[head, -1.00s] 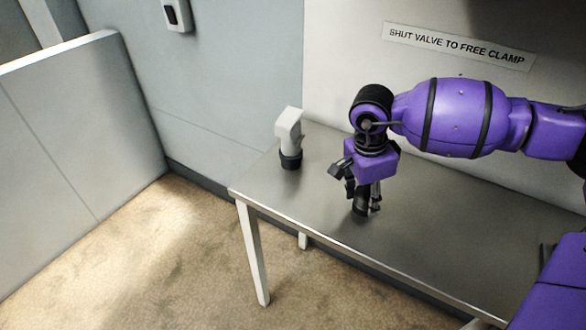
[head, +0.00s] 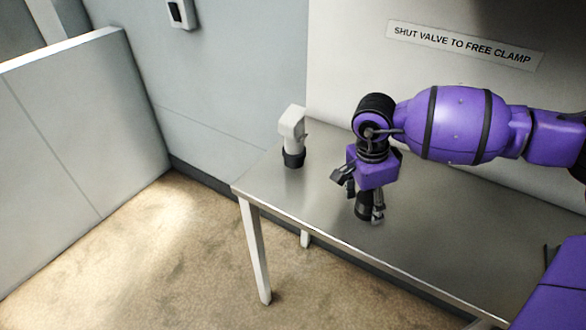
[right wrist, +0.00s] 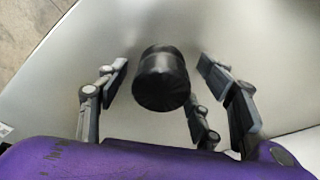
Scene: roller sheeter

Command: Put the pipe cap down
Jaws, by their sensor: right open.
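The pipe cap (head: 363,206) is a short black cylinder standing on the metal table (head: 431,238). In the right wrist view the cap (right wrist: 161,80) sits between the spread fingers, with visible gaps at its sides. My right gripper (head: 365,200) points down over the cap and is open around it. The open fingers also show in the right wrist view (right wrist: 160,76). Part of the cap is hidden by the fingers in the head view. My left gripper is not in view.
A white angled pipe piece with a black base (head: 293,135) stands near the table's far left corner. A wall with a sign (head: 463,45) runs behind the table. The tabletop around the cap is clear.

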